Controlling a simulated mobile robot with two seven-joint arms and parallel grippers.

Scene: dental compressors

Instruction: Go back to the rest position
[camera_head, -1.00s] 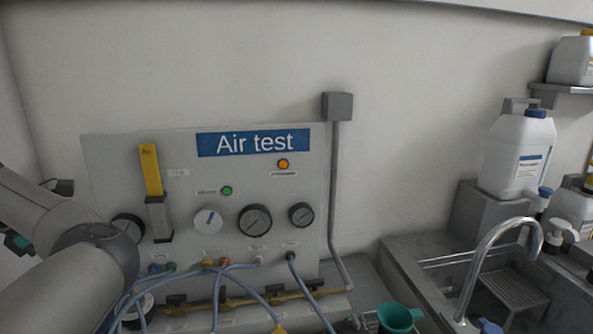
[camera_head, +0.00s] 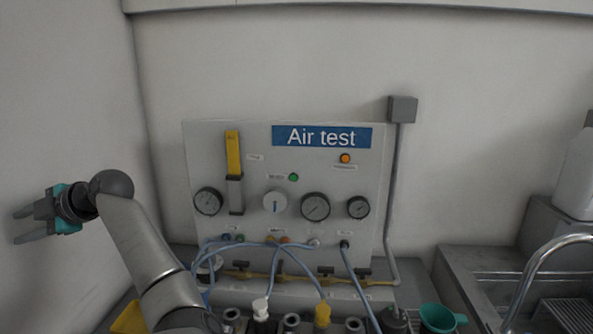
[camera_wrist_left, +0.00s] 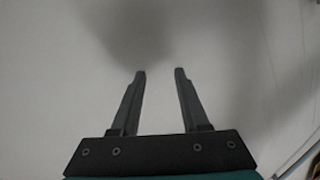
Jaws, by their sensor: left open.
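My left gripper (camera_head: 22,226) is at the far left of the head view, raised beside the left wall and pointing left. Its two dark fingers are apart with nothing between them. In the left wrist view the open fingers (camera_wrist_left: 160,72) face a plain pale wall with a soft shadow on it. My right gripper is not in view.
The grey Air test panel (camera_head: 375,205) with gauges stands at the back wall. Blue hoses (camera_head: 355,275) hang before it. Below are bottle tops, a yellow cap (camera_head: 322,315) and a green funnel (camera_head: 440,318). A sink with a tap (camera_head: 530,265) is at right.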

